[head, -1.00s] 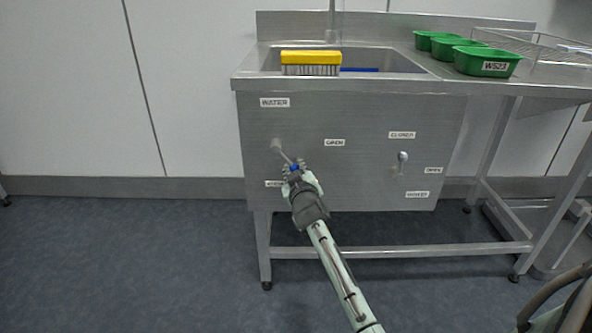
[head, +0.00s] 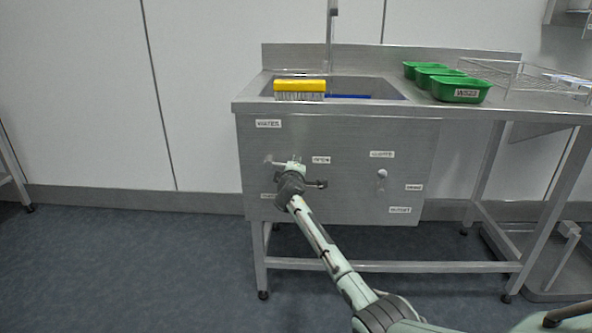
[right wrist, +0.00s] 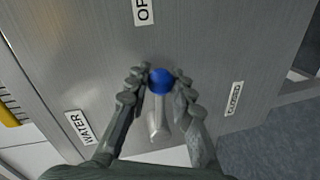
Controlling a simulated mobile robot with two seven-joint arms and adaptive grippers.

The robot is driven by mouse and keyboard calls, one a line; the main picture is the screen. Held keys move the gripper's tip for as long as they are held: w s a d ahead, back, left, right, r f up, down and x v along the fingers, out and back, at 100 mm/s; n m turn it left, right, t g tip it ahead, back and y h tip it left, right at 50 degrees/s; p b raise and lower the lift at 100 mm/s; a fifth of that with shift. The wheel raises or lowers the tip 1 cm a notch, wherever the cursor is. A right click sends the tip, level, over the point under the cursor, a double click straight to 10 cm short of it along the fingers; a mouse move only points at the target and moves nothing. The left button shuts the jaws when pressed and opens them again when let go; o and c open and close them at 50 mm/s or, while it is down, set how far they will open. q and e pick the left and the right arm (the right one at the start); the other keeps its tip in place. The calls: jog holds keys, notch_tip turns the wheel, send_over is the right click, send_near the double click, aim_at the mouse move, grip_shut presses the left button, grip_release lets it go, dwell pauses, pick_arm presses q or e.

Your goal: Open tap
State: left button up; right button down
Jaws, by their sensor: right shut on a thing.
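The water tap is a metal lever on the front panel of the sink, below the WATER label (head: 268,124). Its pivot (head: 269,160) shows in the head view, with the lever running right from it towards the OPEN label (head: 321,160). My right gripper (head: 295,165) covers the lever's end there. In the right wrist view, my right gripper (right wrist: 160,88) is shut on the blue knob (right wrist: 161,80) at the end of the metal lever (right wrist: 156,120). The OPEN label (right wrist: 143,10) lies beyond the knob and the CLOSED label (right wrist: 234,98) to the right. My left gripper is out of view.
A second lever with a pale knob (head: 382,174) stands right on the same panel, above the OUTLET label (head: 400,210). A yellow brush (head: 300,86) lies at the sink's edge. Green tubs (head: 461,90) and a wire rack (head: 519,78) stand on the worktop.

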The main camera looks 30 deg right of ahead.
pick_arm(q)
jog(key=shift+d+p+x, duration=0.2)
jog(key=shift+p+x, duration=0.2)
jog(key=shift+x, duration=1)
pick_arm(e)
jog(key=shift+r+n+h, duration=0.3)
jog(key=shift+r+n, duration=0.1)
jog(key=shift+n, duration=0.1)
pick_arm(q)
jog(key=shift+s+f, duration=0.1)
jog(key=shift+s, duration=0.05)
pick_arm(e)
jog(key=c, duration=1.6)
grip_release()
jog(key=shift+s+a, duration=0.35)
jog(key=shift+s, duration=0.05)
jog(key=v, duration=1.1)
jog(key=shift+r, duration=0.25)
jog(key=shift+d, duration=0.1)
